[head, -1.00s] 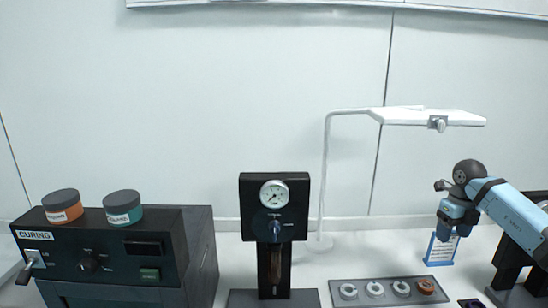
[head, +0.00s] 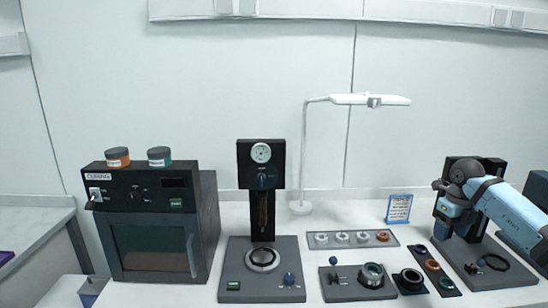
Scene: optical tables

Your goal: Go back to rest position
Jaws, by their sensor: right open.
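My right arm (head: 510,208) comes in from the right edge, light blue with dark joints. My right gripper (head: 446,222) is at its end, open, pointing down above the right side of the table, in front of a black stand (head: 487,167). Nothing shows between its fingers, though they are small and partly hidden. My left gripper is not in view.
A curing oven (head: 150,250) with two jars on top stands at left. A gauge press (head: 262,200) stands mid-table. A tray of rings (head: 350,240), a fixture plate (head: 357,283), a dark ring strip (head: 433,272), a blue-edged card (head: 399,208) and a lamp (head: 304,150) stand right of it.

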